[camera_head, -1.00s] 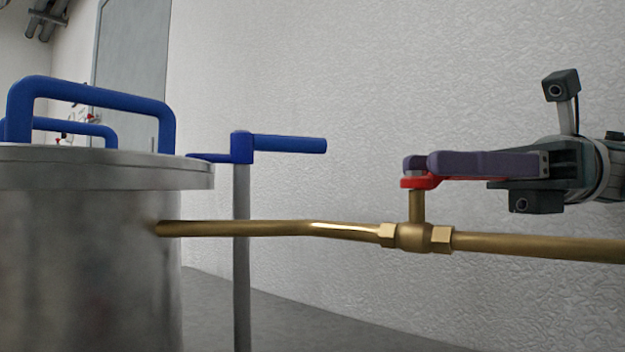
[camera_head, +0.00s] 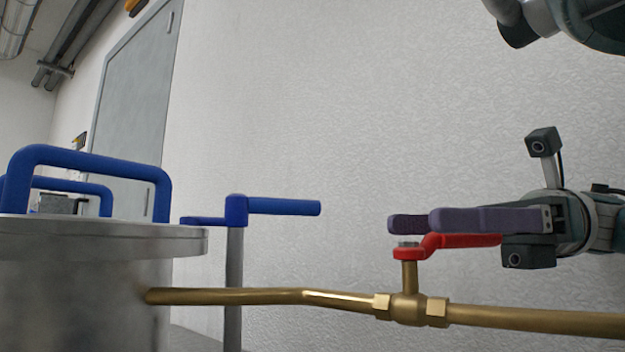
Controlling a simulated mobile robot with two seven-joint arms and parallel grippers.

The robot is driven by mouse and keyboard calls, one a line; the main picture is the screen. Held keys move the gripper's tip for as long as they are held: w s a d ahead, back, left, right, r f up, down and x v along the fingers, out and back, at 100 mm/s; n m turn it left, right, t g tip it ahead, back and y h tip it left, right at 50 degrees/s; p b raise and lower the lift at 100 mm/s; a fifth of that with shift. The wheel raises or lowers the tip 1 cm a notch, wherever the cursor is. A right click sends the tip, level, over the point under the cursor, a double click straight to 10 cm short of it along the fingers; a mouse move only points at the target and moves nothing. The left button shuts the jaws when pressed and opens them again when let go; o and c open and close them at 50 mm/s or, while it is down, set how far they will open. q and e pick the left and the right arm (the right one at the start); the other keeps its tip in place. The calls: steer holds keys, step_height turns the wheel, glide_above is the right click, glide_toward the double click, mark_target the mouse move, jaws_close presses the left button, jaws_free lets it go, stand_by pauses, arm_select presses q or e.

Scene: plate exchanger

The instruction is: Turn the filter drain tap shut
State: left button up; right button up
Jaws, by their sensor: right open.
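The drain tap has a red lever (camera_head: 462,241) on a brass valve body (camera_head: 408,309). The lever points right, roughly along the brass pipe (camera_head: 520,318). My right gripper (camera_head: 418,222) comes in from the right with its purple fingers just above the lever. The fingers are apart, one nearer the camera than the other, and nothing shows between them. They overlap the top of the lever in the picture; I cannot tell whether they touch it. My left gripper is not in view.
A metal tank (camera_head: 80,285) with blue lid handles (camera_head: 100,158) stands at the left, joined to the pipe. A blue crank handle (camera_head: 285,206) on a grey post (camera_head: 233,285) stands between tank and tap. A pale wall (camera_head: 330,90) is behind.

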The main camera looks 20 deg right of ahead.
step_height(320, 180, up, 19)
steer(key=p, duration=0.6)
